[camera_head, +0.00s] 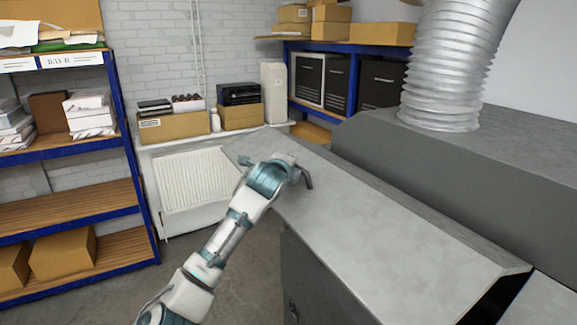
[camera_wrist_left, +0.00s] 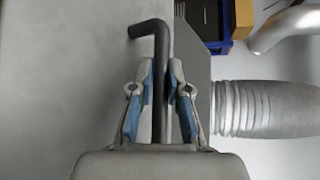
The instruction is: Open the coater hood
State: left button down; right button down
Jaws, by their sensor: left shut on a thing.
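The coater hood (camera_head: 400,232) is a long, flat grey metal panel on the machine, running from the back middle to the lower right. A dark wedge-shaped gap (camera_head: 503,296) shows under its near right end. A dark bent handle (camera_head: 307,179) stands near the hood's far left part. My left gripper (camera_head: 293,166) is at this handle. In the left wrist view its two fingers (camera_wrist_left: 161,72) are closed on either side of the dark handle bar (camera_wrist_left: 150,28), whose bent end sticks out past the fingertips. My right gripper is in neither view.
A grey housing (camera_head: 450,165) with a ribbed silver duct (camera_head: 453,65) rises behind the hood. A blue shelf unit (camera_head: 128,150) stands left and a white radiator (camera_head: 195,180) at the back wall. Bare floor (camera_head: 250,275) lies left of the machine.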

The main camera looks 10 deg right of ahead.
pick_arm(q)
jog(key=c, duration=1.3)
grip_release()
jog(key=shift+f, duration=0.2)
jog(key=shift+o, duration=0.8)
jog(key=shift+w+d, duration=0.15)
jog(key=shift+w, duration=0.05)
jog(key=shift+w+d+f, duration=0.1)
jog(key=shift+w, duration=0.05)
jog(key=shift+d, duration=0.15)
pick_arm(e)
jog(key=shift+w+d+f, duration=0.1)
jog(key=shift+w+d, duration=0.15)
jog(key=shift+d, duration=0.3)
pick_arm(q)
jog(key=shift+s+r, duration=0.25)
jog(key=shift+s, duration=0.2)
jog(key=v, duration=1.1)
jog(key=shift+a, duration=0.2)
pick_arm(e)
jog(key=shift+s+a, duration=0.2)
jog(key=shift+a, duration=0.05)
pick_arm(q)
jog(key=shift+w+d, duration=0.1)
jog(key=shift+f, duration=0.1)
